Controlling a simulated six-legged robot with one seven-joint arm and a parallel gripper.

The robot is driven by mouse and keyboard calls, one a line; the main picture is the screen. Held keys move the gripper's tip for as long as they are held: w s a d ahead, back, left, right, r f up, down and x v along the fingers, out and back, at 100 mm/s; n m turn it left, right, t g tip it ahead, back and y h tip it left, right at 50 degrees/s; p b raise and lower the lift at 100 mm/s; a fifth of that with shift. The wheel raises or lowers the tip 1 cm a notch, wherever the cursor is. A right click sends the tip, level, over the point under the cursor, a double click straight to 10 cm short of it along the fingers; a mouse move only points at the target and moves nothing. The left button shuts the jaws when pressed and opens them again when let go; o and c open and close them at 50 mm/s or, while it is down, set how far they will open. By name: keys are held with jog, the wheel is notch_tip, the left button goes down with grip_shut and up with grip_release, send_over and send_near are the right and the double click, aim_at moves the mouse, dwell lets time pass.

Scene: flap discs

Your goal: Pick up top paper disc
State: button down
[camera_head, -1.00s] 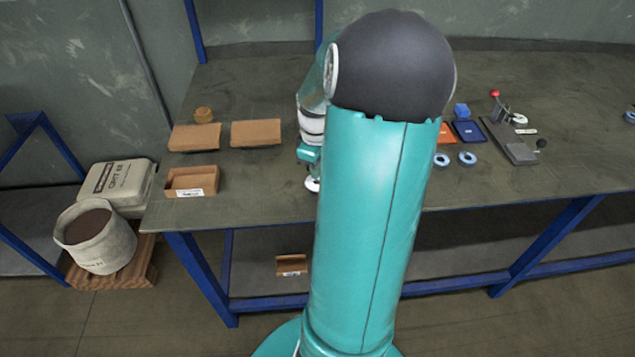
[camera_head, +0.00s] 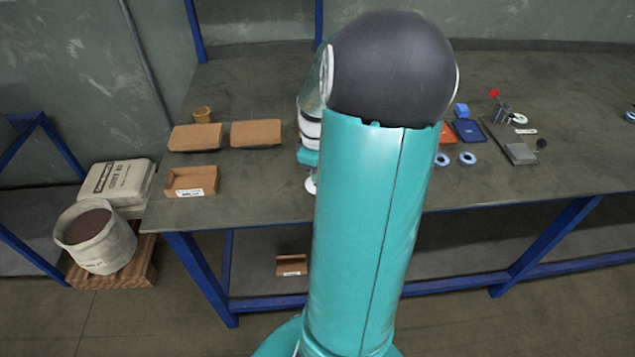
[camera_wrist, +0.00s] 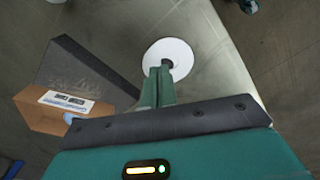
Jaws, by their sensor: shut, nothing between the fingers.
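A round white disc (camera_wrist: 170,58) lies flat in the wrist view, just past my fingertips. A dark spot or tip shows near its middle, where the fingers overlap it. Part of a white disc (camera_head: 310,185) also shows in the head view beside my arm, near the bench's front edge. My gripper (camera_wrist: 160,72) has its two green fingers together with nothing between them, pointing at the disc's near side. I cannot tell whether the fingertips touch it or whether several discs are stacked. In the head view my arm hides the gripper.
An open brown box (camera_head: 191,181) with a white label stands left on the bench (camera_head: 250,185); it also shows in the wrist view (camera_wrist: 40,108). Blue rings (camera_head: 467,158) and a dark tool (camera_head: 512,142) lie right.

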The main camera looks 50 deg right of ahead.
jog(key=shift+s+a, duration=0.2)
jog(key=shift+a, duration=0.1)
jog(key=shift+r, duration=3)
jog(key=c, duration=2.1)
grip_release()
